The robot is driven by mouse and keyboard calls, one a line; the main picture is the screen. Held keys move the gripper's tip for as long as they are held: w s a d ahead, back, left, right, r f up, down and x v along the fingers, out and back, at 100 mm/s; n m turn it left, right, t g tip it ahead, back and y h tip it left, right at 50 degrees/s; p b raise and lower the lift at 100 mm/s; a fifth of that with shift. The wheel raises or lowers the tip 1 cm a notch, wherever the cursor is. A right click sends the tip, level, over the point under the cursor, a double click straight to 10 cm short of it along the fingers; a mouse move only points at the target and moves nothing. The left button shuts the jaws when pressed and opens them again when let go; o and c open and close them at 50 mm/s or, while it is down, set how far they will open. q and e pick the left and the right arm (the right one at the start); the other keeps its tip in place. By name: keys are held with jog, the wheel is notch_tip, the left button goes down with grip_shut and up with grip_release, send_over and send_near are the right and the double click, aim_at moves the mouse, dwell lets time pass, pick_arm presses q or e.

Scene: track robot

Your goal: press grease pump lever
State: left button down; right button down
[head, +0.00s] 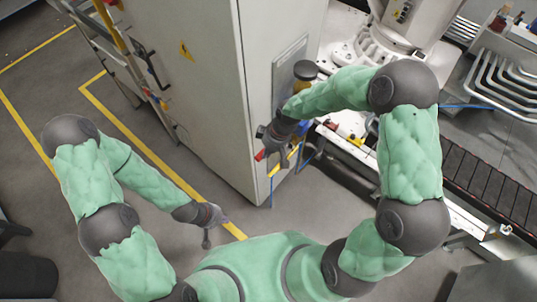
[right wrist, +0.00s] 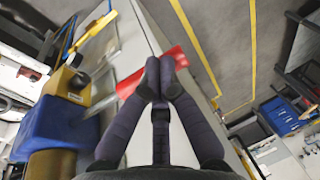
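The red lever (right wrist: 128,84) of the grease pump crosses behind my right fingertips in the right wrist view. Its red end (head: 260,155) also shows beside my right gripper (head: 274,150) in the head view. In the right wrist view my right gripper (right wrist: 160,80) has its fingertips together over the lever's middle. I cannot tell whether they touch it. The pump's blue body (right wrist: 48,130) and yellow part (right wrist: 68,86) are to the left. My left gripper (head: 208,238) hangs empty above the floor, away from the pump; its finger opening is unclear.
A tall grey cabinet (head: 190,90) stands behind and left of my right gripper. A conveyor track (head: 480,185) and white machine (head: 345,50) are at the right. Yellow-lined floor (head: 130,125) is open at the left. A blue crate (right wrist: 280,115) shows at right in the wrist view.

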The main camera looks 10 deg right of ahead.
notch_tip(320, 180, up, 9)
jog(key=s, duration=0.2)
jog(key=shift+a+f+p, duration=0.15)
jog(key=shift+a+p, duration=0.1)
jog(key=shift+p, duration=0.1)
jog(key=shift+s, duration=0.15)
jog(key=shift+f, duration=0.1)
dwell(1.0)
jog(key=s+d+f+m, duration=0.1)
jog(key=s+f+m, duration=0.5)
jog(key=f, duration=0.6)
jog(key=s+d+f+m, duration=0.1)
jog(key=s+f+m, duration=0.4)
jog(key=s+f, duration=0.55)
jog(key=w+a+f+n+b, duration=0.1)
jog(key=w+a+f+b, duration=0.1)
jog(key=f+b, duration=0.8)
jog(key=shift+w+f+y, duration=0.3)
jog(key=shift+w+f, duration=0.05)
jog(key=shift+w, duration=0.45)
